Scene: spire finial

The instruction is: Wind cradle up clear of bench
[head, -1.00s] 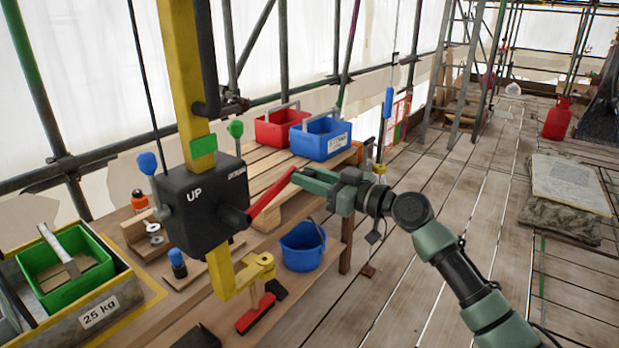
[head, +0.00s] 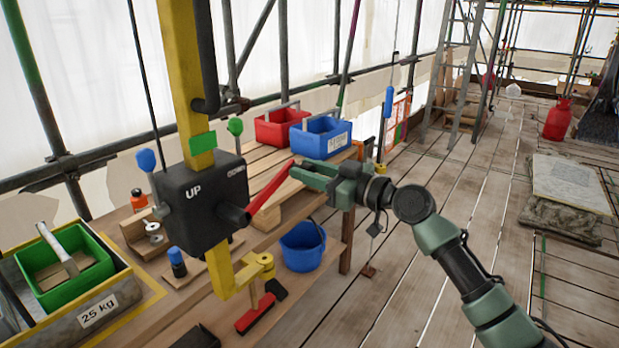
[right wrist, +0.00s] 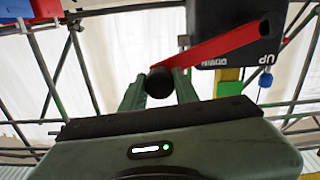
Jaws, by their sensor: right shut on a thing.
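The black winch box (head: 204,205), marked UP, is fixed to a yellow post (head: 183,75). Its red crank arm (head: 270,190) slants up to the right from the hub. My right gripper (head: 305,175) is at the crank's outer end. In the right wrist view, the gripper (right wrist: 160,90) is shut on the black crank grip (right wrist: 160,83), with the red crank arm beyond it. A grey tray with a yellow edge, labelled 25 kg (head: 98,310), which appears to be the cradle, is at lower left with a green tote (head: 70,279) in it. Its underside is hidden. My left gripper is out of view.
The wooden bench (head: 330,262) holds a blue bucket (head: 303,248), a red brush (head: 255,314) and red (head: 277,130) and blue (head: 320,139) totes. Blue-knobbed (head: 146,161) and green-knobbed (head: 235,127) levers flank the winch.

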